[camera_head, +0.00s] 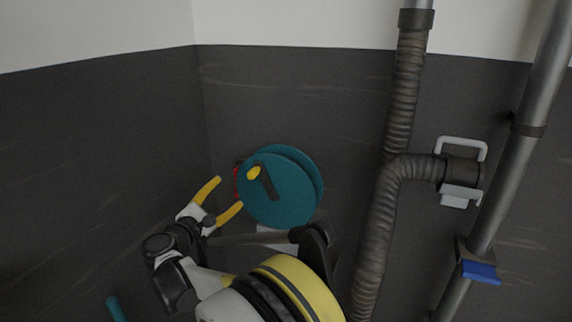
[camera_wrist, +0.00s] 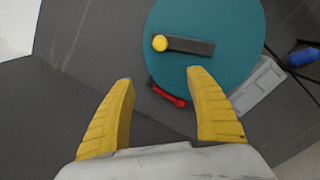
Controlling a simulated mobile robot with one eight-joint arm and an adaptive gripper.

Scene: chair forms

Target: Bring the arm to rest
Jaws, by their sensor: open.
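My gripper (camera_head: 226,198) has yellow fingers and is open. It also shows in the wrist view (camera_wrist: 160,80), with nothing between its fingers. In the head view it sits just left of a teal reel (camera_head: 285,195). The reel fills the upper middle of the wrist view (camera_wrist: 225,70), beyond the fingertips. A dark crank bar (camera_wrist: 190,46) with a yellow knob (camera_wrist: 160,43) lies across the reel's face. The knob also shows in the head view (camera_head: 253,173). The fingers appear apart from the reel and knob.
A red-and-black part (camera_wrist: 167,94) sits by the reel's lower edge. A ribbed pipe (camera_head: 403,100) and a grey metal pipe (camera_head: 505,165) with a blue part (camera_head: 480,271) run to the right. The dark wall (camera_head: 100,140) at left is bare.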

